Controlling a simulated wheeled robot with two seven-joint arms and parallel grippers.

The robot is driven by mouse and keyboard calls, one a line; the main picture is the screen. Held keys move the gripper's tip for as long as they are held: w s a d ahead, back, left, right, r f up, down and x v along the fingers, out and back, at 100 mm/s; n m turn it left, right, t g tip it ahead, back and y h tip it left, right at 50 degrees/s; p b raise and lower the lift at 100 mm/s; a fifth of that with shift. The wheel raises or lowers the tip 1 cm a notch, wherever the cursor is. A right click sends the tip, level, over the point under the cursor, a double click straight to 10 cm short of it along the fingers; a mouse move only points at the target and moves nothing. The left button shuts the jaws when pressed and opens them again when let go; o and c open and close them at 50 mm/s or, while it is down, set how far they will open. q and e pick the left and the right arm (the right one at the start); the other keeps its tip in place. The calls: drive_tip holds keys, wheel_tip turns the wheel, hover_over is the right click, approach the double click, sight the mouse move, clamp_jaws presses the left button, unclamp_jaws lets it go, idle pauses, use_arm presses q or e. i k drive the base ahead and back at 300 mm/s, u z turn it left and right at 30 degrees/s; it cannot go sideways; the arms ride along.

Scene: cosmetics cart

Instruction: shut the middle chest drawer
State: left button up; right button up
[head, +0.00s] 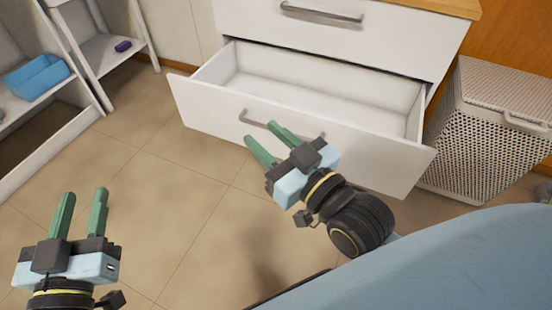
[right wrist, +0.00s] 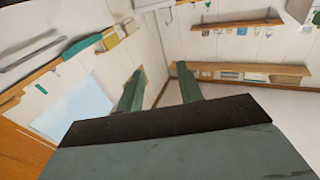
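The white chest drawer (head: 300,135) is pulled well out and looks empty inside. It has a metal bar handle (head: 262,124) on its front, partly hidden by my right gripper. My right gripper (head: 265,139) is in front of the drawer front with its green fingers apart, near the handle; I cannot tell whether it touches. The right wrist view also shows this gripper (right wrist: 160,95) with its fingers spread and nothing between them. My left gripper (head: 82,212) is open and empty over the floor at the lower left.
A shut drawer with a bar handle (head: 322,14) is above the open one. A white wicker hamper (head: 475,140) stands close to the right of the chest. White shelves with a blue bin (head: 37,77) stand at the left. The tiled floor (head: 165,190) between is clear.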

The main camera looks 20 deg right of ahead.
sight(374, 118)
drive_tip(key=z, duration=0.7)
drive_tip(key=i, duration=0.9)
drive_tip(key=u, duration=0.35)
drive_tip(key=k, duration=0.6)
drive_tip(key=z, duration=0.6)
drive_tip(key=i, duration=0.35)
drive_tip(key=z, duration=0.1)
